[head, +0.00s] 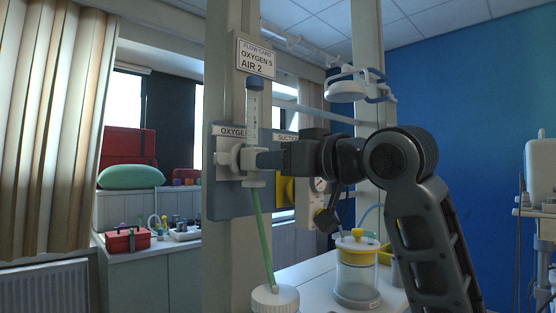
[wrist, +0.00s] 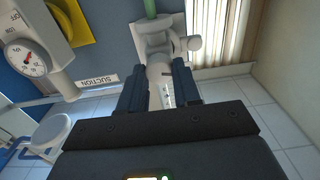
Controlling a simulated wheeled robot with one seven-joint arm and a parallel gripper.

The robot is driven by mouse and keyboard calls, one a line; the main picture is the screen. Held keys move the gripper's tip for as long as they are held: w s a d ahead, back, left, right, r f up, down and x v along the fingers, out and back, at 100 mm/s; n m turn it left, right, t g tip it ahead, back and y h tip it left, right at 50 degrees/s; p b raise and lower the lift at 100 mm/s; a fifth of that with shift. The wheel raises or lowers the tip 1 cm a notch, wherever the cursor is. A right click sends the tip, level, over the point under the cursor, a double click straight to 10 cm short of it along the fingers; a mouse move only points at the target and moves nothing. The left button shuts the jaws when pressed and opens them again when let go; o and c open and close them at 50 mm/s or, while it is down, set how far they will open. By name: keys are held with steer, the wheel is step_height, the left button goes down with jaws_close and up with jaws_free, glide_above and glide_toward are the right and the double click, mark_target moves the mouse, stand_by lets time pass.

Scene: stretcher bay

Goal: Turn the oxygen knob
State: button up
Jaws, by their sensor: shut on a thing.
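The fingers hide most of the knob in the head view. The wrist view is upside down, and the marked tube shows between the fingers. The float reading is too small to tell.
A card (head: 255,56) above reads OXYGEN 5, AIR 2. The suction unit (head: 318,200) with gauge and yellow knob sits close on the right. Below are a white bottle (head: 275,299) and a yellow-lidded jar (head: 356,275). A post rises behind the flowmeter.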

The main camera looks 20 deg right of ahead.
steer(key=shift+r, duration=0.1)
steer(key=m+p, duration=0.3)
steer(key=m, duration=0.4)
steer(key=m+p, duration=0.4)
steer(key=m, duration=0.3)
steer(key=shift+d+f+m, duration=0.1)
steer(key=shift+f+m, duration=0.1)
steer(key=shift+m, duration=0.4)
steer(key=o, duration=1.1)
steer(key=shift+c, duration=0.2)
